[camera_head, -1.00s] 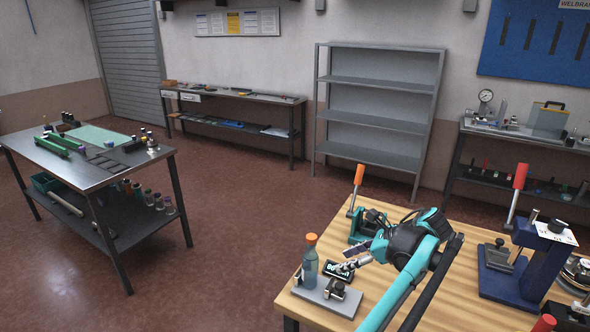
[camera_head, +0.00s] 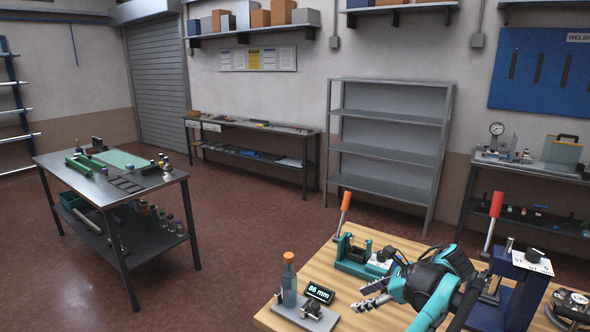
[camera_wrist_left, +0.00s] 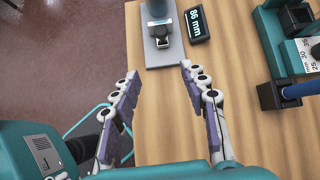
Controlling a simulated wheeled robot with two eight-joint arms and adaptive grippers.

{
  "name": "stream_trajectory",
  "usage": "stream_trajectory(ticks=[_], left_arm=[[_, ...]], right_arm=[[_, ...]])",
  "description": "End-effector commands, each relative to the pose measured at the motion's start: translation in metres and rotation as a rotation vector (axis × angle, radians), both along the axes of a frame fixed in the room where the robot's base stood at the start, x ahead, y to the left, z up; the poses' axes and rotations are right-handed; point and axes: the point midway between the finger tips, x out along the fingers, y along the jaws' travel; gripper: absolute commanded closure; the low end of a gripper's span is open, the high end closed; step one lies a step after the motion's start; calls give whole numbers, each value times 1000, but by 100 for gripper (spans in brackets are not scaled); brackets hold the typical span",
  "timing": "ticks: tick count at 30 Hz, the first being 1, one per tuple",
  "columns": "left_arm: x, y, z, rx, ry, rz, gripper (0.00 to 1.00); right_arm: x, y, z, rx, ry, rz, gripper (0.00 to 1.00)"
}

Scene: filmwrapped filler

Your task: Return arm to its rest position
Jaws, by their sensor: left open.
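My left gripper (camera_head: 372,298) hangs over the wooden workbench (camera_head: 352,322), to the right of a grey base plate (camera_head: 318,321). In the left wrist view its two fingers (camera_wrist_left: 160,88) are spread apart with only bare wood between them. A blue-grey bottle (camera_head: 289,288) with an orange cap stands upright on the plate, apart from the gripper. A small black display (camera_head: 320,293) reading 86 mm lies behind the plate; it also shows in the left wrist view (camera_wrist_left: 197,24). My right gripper is not in view.
A green press fixture (camera_head: 355,256) with an orange-handled lever stands behind my gripper. A blue press (camera_head: 511,296) with a red lever stands to its right, near my arm. A metal table (camera_head: 85,185) stands at the left, an empty grey shelf (camera_head: 385,152) at the back.

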Motion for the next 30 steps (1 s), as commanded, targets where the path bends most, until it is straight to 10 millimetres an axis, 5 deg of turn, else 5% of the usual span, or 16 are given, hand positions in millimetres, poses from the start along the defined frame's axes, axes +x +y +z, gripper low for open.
stream_trajectory(ticks=[8,17,23,30], left_arm=[[3,41,14,-106,-46,100,56],[-9,122,31,-322,-145,320,56],[-49,209,36,-577,-271,605,56],[-123,292,16,-899,-446,1003,56]], right_arm=[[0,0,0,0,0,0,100],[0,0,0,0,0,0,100],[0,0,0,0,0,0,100],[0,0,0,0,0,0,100]])
